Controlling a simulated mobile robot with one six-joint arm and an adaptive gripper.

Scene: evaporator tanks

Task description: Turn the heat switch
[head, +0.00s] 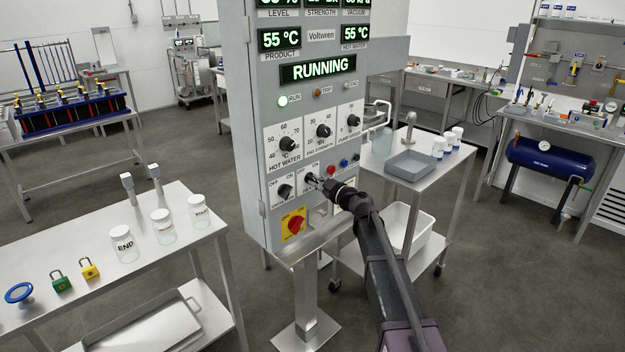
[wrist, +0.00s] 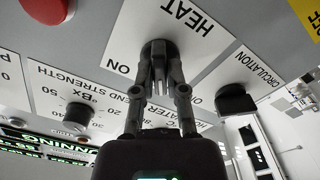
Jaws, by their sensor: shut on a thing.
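The heat switch (wrist: 157,46) is a dark round knob on a white plate marked HEAT, with ON readable on the plate in the wrist view. My gripper (wrist: 159,76) is shut on this knob, with its fingers on either side of it. In the head view my gripper (head: 322,184) reaches the lower part of the grey control panel (head: 252,120) and covers most of the heat switch. Which way the knob points is hidden by the fingers. The panel display (head: 318,68) reads RUNNING, and the green RUN lamp (head: 283,100) is lit.
The circulation switch (wrist: 234,98) sits close beside the heat switch. A red button (head: 331,170) and a red-and-yellow main switch (head: 295,224) are near. Open floor lies around.

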